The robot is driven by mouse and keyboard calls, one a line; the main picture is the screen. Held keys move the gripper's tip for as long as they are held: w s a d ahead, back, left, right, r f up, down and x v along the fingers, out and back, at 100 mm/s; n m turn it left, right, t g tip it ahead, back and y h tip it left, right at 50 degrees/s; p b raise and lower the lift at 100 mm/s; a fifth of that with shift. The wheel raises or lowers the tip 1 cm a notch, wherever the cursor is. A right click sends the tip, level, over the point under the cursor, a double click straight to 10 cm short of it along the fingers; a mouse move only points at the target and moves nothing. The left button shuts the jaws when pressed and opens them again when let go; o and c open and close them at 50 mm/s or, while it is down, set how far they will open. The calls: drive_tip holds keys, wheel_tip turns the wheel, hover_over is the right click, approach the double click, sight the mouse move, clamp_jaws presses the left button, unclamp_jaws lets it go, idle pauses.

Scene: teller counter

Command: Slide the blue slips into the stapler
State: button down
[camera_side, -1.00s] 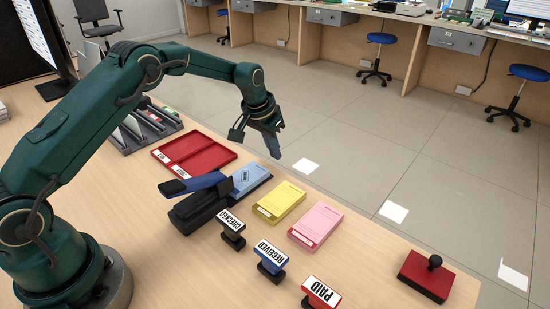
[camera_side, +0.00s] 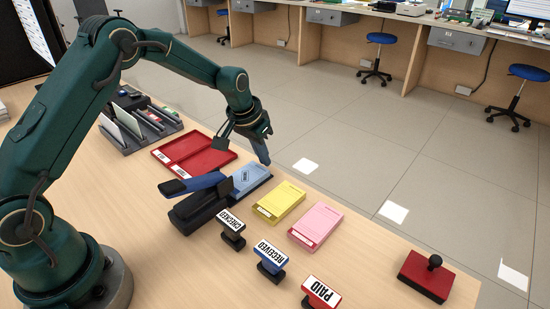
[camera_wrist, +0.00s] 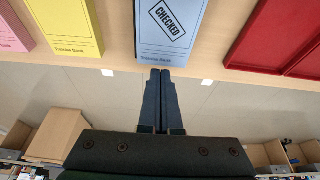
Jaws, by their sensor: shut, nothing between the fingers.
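The blue slips (camera_side: 252,178) lie flat in a stack with a black "CHECKED" stamp mark. Their near end is beside the black and blue stapler (camera_side: 197,198); I cannot tell how far they reach into its mouth. In the wrist view the blue slips (camera_wrist: 190,25) lie straight ahead of my fingers. My gripper (camera_side: 266,161) is shut and empty, with its fingertips low at the far end of the blue stack. In the wrist view my gripper (camera_wrist: 160,72) has its two fingers together, with their tips at the stack's lower edge. Whether they touch it is unclear.
Yellow slips (camera_side: 279,202) and pink slips (camera_side: 316,225) lie to the right. A red tray (camera_side: 193,151) is to the left. CHECKED (camera_side: 232,229), RECEIVED (camera_side: 271,261) and PAID (camera_side: 321,293) stamps stand in front. The counter edge is close behind the slips.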

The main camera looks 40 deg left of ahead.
sight(245, 179)
drive_tip(key=shift+s, duration=1.2)
